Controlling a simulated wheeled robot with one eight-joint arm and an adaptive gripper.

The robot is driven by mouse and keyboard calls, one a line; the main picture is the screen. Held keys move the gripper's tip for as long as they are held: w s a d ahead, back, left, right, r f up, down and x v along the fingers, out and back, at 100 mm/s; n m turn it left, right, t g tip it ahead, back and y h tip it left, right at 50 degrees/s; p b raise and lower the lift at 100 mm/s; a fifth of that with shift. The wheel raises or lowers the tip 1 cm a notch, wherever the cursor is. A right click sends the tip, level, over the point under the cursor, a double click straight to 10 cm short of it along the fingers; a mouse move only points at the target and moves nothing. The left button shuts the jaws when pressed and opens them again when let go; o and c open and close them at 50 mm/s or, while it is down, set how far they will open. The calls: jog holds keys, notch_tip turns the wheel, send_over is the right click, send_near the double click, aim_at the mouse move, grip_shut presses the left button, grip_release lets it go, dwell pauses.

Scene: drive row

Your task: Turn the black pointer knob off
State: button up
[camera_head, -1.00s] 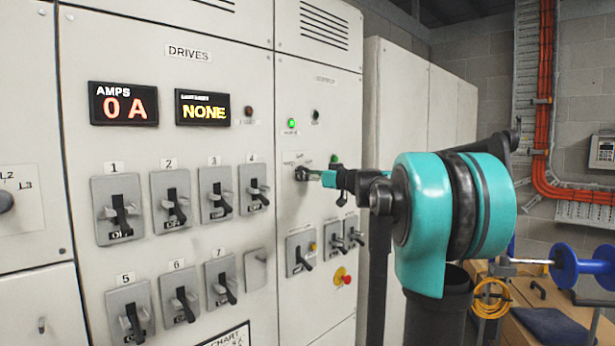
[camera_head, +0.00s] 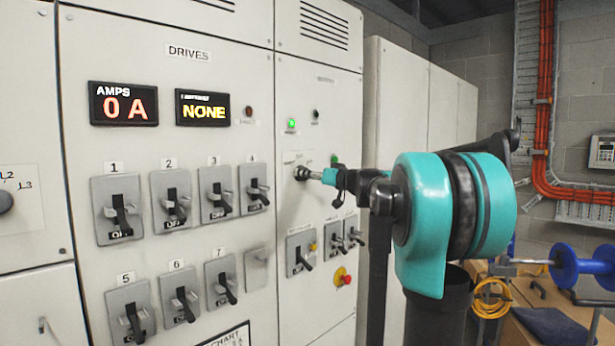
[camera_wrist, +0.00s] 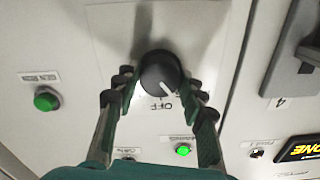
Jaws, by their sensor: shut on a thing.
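The black pointer knob (camera_wrist: 160,76) is on the cabinet panel in the wrist view, seen face-on. The fingertip contact is too small to see clearly there.
A lit green lamp (camera_wrist: 183,150) and a green button (camera_wrist: 46,100) flank the knob. A grey switch (camera_wrist: 294,50) stands to the right. In the head view, lever switches (camera_head: 118,209) fill the left panel, and a red emergency button (camera_head: 343,277) sits below.

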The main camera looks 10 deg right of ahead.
jog(key=m, duration=0.7)
dwell(0.6)
jog(key=o, duration=1.1)
jog(key=shift+o, duration=0.2)
jog(key=v, duration=1.2)
